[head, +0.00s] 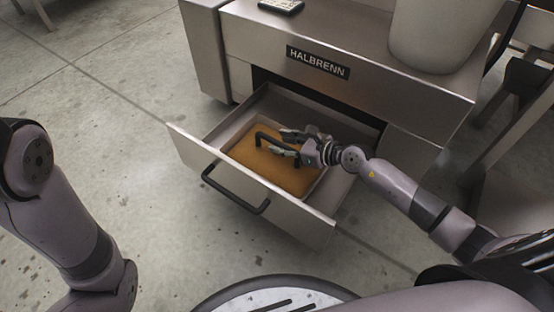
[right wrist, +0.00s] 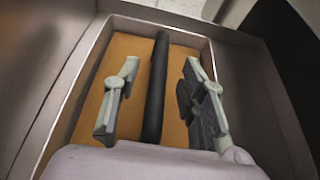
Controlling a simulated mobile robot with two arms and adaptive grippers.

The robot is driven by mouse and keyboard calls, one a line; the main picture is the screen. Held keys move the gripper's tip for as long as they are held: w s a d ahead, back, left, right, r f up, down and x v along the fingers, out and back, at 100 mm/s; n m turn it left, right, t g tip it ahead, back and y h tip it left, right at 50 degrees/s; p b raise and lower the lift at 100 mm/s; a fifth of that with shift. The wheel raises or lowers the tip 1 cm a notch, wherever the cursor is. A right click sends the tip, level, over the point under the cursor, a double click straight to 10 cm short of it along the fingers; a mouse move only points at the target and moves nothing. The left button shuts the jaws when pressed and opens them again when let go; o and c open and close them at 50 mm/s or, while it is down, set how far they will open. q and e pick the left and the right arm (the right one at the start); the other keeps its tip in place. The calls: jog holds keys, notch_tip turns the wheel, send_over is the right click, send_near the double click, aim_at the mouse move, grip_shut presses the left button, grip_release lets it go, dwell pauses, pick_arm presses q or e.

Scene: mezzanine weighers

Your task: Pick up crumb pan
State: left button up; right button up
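The crumb pan (head: 252,164) lies inside the open drawer (head: 228,132) of the steel weigher cabinet. It is a shallow pan with an orange-brown inside and a black bar handle across it. In the right wrist view the pan (right wrist: 190,50) fills the middle, and its black handle (right wrist: 156,85) runs between my fingers. My right gripper (head: 282,143) is over the pan, at the handle. In the right wrist view its fingers (right wrist: 158,85) stand apart on either side of the handle, with gaps to both. My left gripper is out of view; only my left arm shows.
The drawer front with its black pull handle (head: 235,190) faces me. The drawer walls stand close around the pan. The concrete floor (head: 110,130) at left is clear.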

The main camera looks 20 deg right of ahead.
jog(key=x, duration=0.2)
jog(key=shift+w+a+f+b, duration=0.1)
jog(key=shift+a+f+b, duration=0.15)
jog(key=shift+b, duration=0.15)
jog(key=shift+r, duration=0.1)
jog(key=shift+c, duration=0.6)
grip_shut()
jog(key=shift+d+r, duration=0.1)
